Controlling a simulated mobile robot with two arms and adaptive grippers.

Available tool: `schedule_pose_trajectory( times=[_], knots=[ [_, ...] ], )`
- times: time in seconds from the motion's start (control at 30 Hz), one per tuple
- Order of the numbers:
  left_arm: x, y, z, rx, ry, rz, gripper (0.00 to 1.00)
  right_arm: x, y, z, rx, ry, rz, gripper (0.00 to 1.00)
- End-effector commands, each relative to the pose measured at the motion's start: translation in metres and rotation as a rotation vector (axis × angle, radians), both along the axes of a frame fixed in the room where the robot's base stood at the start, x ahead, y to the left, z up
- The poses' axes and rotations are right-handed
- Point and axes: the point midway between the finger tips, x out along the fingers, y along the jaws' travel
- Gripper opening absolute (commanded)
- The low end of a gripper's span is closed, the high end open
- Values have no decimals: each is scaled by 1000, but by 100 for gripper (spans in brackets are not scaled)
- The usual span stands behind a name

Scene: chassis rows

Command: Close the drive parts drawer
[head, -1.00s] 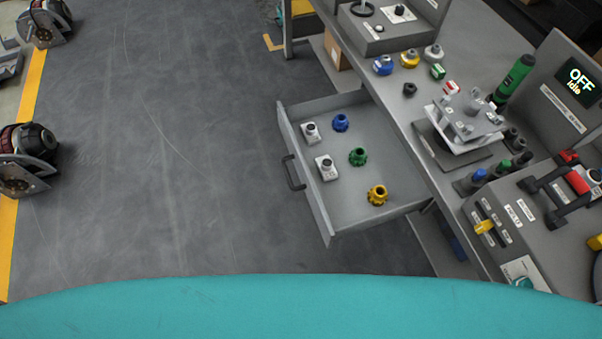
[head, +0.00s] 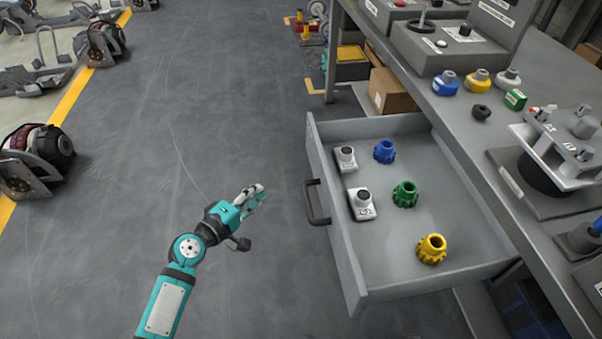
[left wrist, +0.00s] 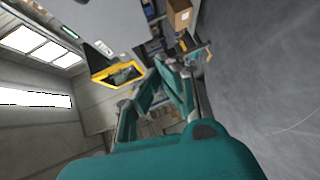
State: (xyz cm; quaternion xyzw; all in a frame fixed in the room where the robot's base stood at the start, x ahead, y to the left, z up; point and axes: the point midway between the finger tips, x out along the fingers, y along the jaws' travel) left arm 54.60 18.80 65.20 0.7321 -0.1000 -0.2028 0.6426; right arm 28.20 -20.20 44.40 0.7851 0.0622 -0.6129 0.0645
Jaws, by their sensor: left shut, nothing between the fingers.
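The drive parts drawer (head: 400,262) stands pulled out from the workbench in the head view. Its dark handle (head: 316,203) is on the front panel, facing left. Inside lie a blue gear (head: 384,151), a green gear (head: 405,194), a yellow gear (head: 431,249) and two white-based parts (head: 345,158) (head: 362,204). My left gripper (head: 256,194) is left of the handle, apart from it, over the floor. It is shut and empty; its fingers also show in the left wrist view (left wrist: 172,85). My right gripper is not in view.
The workbench (head: 455,112) runs along the right, with colored knobbed parts and a metal fixture (head: 560,150) on top. A cardboard box (head: 390,92) sits below it. Wheeled units (head: 35,165) stand at the left by a yellow floor line. The floor between is clear.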

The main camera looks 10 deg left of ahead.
Motion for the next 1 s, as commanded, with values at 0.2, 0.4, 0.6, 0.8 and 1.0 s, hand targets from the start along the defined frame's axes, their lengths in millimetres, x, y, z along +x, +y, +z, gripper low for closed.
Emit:
schedule_pose_trajectory(
  times=[0.2, 0.4, 0.6, 0.8, 1.0],
  knots=[
    [2, -7, 49, -152, -108, -36, 0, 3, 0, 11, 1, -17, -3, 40],
    [20, -17, 56, -163, -113, -39, 0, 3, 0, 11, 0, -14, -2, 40],
    [57, -36, 55, -162, -113, -38, 0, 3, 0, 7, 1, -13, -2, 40],
    [94, -55, 54, -160, -113, -39, 0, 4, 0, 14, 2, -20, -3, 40],
    [100, -82, 53, -159, -110, -37, 0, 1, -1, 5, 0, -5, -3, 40]
  ],
)
